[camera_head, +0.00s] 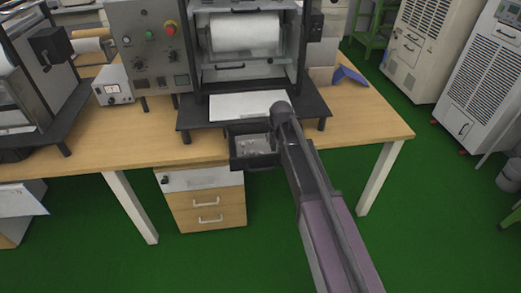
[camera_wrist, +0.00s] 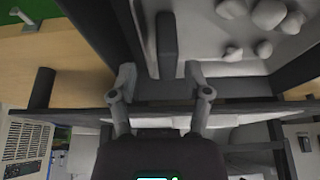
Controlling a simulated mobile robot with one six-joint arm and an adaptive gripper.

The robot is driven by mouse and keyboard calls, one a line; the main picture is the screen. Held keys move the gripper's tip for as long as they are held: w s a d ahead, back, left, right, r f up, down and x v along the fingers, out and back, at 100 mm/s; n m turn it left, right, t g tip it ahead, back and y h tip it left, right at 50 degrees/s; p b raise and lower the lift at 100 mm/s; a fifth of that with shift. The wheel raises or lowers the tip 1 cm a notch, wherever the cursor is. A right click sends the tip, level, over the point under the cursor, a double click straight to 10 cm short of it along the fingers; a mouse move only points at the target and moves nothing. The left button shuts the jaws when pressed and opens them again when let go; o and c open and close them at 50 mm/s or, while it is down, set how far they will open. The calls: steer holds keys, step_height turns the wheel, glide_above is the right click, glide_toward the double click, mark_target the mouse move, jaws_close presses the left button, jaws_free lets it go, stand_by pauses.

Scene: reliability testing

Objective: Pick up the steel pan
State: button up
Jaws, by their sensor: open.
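The steel pan (camera_head: 254,163) looks to be the dark-walled, grey-floored box with small whitish lumps in it. It sits at the front edge of the table, below the machine's front. In the wrist view the pan (camera_wrist: 232,88) fills the upper right, with pale lumps on its floor. A dark bar (camera_wrist: 166,45), which looks like its handle, stands out in the middle. My gripper (camera_wrist: 161,80) is open, its two fingertips on either side of the bar's near end. I cannot tell whether they touch it. In the head view my arm hides the gripper and the pan's right side.
The machine (camera_head: 244,82) with a white roll stands right behind the pan. A wooden table (camera_head: 365,118) runs beneath it, with a blue folded piece (camera_head: 349,76) at right. A drawer cabinet (camera_head: 205,200) stands below. Green floor lies open in front.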

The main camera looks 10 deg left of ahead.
mark_target(257, 145)
steer(key=shift+b+x, duration=1.5)
steer(key=shift+x, duration=0.4)
steer(key=shift+s, duration=0.1)
steer(key=shift+c, duration=0.2)
jaws_close()
